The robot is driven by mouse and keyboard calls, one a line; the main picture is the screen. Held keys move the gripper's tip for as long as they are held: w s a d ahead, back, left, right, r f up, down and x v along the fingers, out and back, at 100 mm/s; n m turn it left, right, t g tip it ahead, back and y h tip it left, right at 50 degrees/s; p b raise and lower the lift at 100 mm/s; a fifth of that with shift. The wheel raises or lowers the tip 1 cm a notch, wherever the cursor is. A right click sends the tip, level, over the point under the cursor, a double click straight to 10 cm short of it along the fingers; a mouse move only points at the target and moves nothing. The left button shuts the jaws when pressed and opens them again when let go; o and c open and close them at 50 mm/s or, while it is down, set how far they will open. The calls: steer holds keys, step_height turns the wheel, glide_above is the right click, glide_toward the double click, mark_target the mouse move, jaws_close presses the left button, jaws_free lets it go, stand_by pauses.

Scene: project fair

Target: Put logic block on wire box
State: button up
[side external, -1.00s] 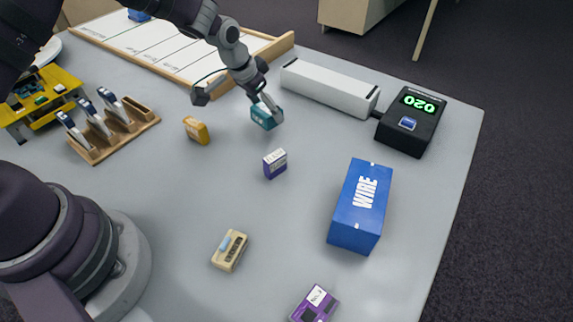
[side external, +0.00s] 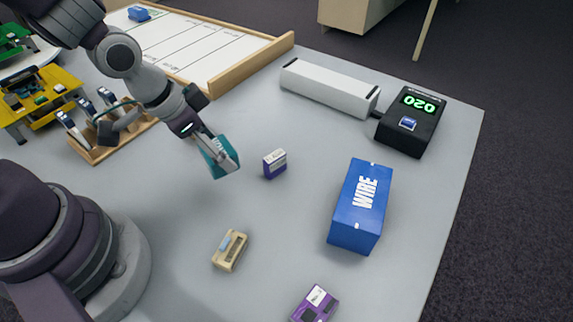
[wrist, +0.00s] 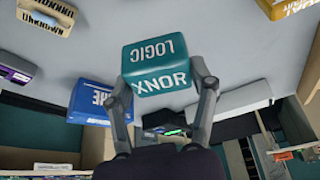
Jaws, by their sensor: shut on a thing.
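The teal logic block (side external: 226,158) is in my gripper (side external: 212,150), left of the small purple-and-white block in the side view. In the wrist view the logic block (wrist: 158,66) shows the words LOGIC and XNOR, and my gripper (wrist: 163,88) has a finger against each side of it. It appears held above the table. The blue wire box (side external: 361,206), marked WIRE, stands on the table to the right, apart from the block. Part of the wire box (wrist: 100,101) shows at the left in the wrist view.
A small purple-and-white block (side external: 275,163) stands between my gripper and the wire box. A beige block (side external: 230,250) and a purple module (side external: 315,304) lie nearer the front. A white bar (side external: 330,88) and a black display unit (side external: 411,122) stand behind. Bare table surrounds the wire box.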

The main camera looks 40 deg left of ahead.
steer(key=s+d+r+m+g+h, duration=0.1)
steer(key=s+d+r+m, duration=0.15)
steer(key=d, duration=0.25)
steer(key=s+d+r+m, duration=0.1)
steer(key=d+r+m, duration=0.15)
steer(key=d, duration=0.35)
glide_above(374, 191)
steer(key=s+a, duration=0.1)
steer(key=shift+s+a+f, duration=0.1)
steer(key=shift+s+f, duration=0.05)
steer(key=shift+f, duration=0.45)
steer(key=shift+w+f, duration=0.2)
steer(key=shift+f, duration=1.55)
steer(key=shift+f, duration=0.1)
steer(key=o, duration=1.2)
steer(key=shift+c, duration=0.2)
